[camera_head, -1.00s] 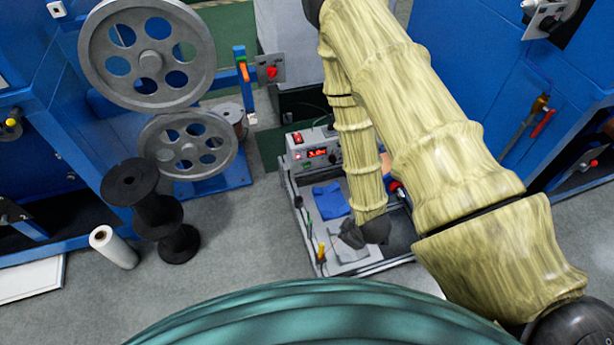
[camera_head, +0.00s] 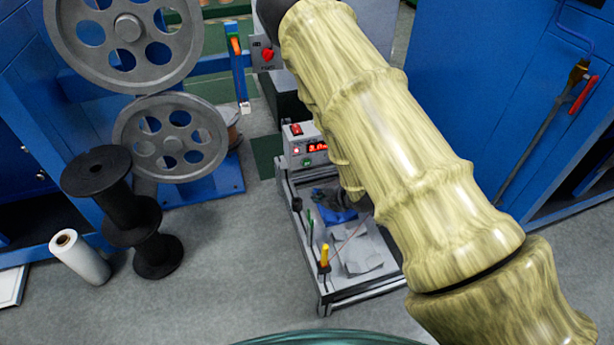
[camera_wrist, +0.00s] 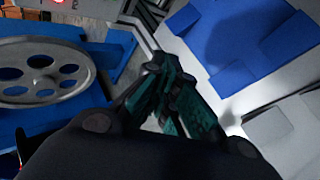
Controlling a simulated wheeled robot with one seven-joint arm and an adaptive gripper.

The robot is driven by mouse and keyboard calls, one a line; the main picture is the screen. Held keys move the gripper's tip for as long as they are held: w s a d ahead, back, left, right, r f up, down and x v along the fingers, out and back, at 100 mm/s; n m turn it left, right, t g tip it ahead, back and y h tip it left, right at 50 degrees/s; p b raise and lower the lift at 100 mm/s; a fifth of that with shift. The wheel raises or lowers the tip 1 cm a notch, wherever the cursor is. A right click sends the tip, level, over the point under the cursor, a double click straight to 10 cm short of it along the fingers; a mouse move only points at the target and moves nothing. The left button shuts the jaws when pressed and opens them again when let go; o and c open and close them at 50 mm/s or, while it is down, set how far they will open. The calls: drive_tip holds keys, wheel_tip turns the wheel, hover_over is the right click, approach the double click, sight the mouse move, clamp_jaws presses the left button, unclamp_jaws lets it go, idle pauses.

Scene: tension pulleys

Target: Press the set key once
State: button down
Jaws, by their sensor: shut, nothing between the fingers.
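The grey control unit (camera_head: 296,160) with a red lit display (camera_head: 317,147) stands at the back of a cart. It has a red switch on top and a small green spot on its front. Which part is the set key is too small to tell. In the wrist view, part of a grey panel (camera_wrist: 70,12) with a red light shows at the top left.
Large grey pulleys (camera_head: 172,138) and black spools (camera_head: 155,250) stand left. A blue cabinet (camera_head: 490,90) stands right.

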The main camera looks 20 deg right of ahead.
sight(307, 163)
drive_tip(key=w, duration=0.1)
drive_tip(key=w+n+b, duration=0.1)
drive_tip(key=n+b, duration=0.1)
drive_tip(key=shift+w+a+f+y, duration=0.35)
drive_tip(key=shift+w+y, duration=0.05)
drive_tip(key=shift+w, duration=0.1)
drive_tip(key=w+b, duration=0.1)
drive_tip(key=w, duration=0.7)
drive_tip(key=shift+w+a, duration=0.15)
drive_tip(key=shift+w, duration=0.15)
drive_tip(key=shift+w, duration=0.2)
idle(1.2)
drive_tip(key=shift+w, duration=0.25)
